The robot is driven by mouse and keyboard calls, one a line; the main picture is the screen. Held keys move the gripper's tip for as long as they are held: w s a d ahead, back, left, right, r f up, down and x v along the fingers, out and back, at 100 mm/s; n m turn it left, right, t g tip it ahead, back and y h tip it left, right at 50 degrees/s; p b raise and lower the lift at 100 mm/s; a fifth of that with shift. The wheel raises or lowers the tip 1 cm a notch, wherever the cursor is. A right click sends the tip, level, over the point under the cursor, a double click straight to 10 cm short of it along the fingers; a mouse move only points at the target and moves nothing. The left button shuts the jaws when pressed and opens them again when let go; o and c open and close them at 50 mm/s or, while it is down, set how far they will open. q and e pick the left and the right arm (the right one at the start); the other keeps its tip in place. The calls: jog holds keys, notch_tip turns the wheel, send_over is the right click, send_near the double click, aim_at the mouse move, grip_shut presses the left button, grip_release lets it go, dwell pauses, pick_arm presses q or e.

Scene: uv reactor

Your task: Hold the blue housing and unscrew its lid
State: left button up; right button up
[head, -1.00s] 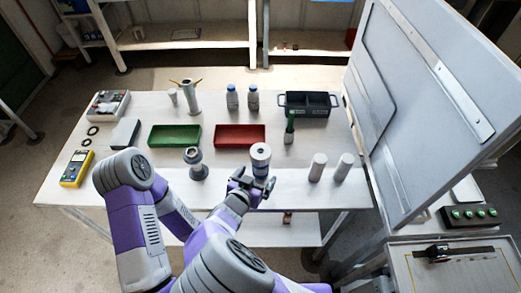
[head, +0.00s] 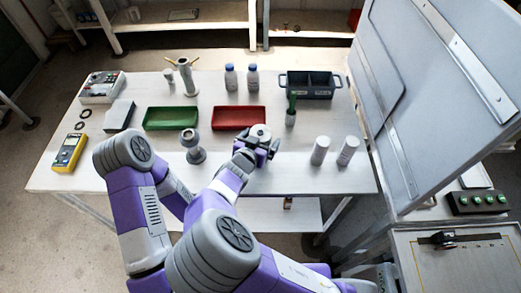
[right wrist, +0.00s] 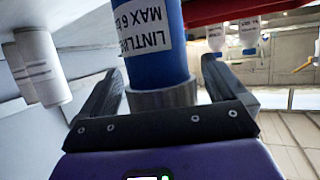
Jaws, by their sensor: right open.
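The blue housing stands upright at the table's front middle. In the head view its grey lid (head: 260,131) shows, and my right gripper hides most of its body. In the right wrist view its blue body (right wrist: 158,55) with a white printed label and a grey ring (right wrist: 163,98) lies between the fingers. My right gripper (head: 270,147) is open around the housing, with one finger on each side. In the right wrist view gaps show between the body and both fingers (right wrist: 160,85). My left gripper is not in view.
Two white cylinders (head: 320,151) stand right of the housing. A grey fitting (head: 192,146) stands to its left. The red tray (head: 239,118) lies just behind it, the green tray (head: 170,118) farther left. A green-handled tool (head: 291,108) stands behind right. A large grey panel (head: 415,90) rises at right.

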jog(key=c, duration=1.4)
jog(key=shift+c, duration=0.2)
notch_tip(320, 180, up, 10)
jog(key=p, duration=0.5)
jog(key=o, duration=0.9)
jog(key=c, duration=0.9)
jog(key=shift+c, duration=0.2)
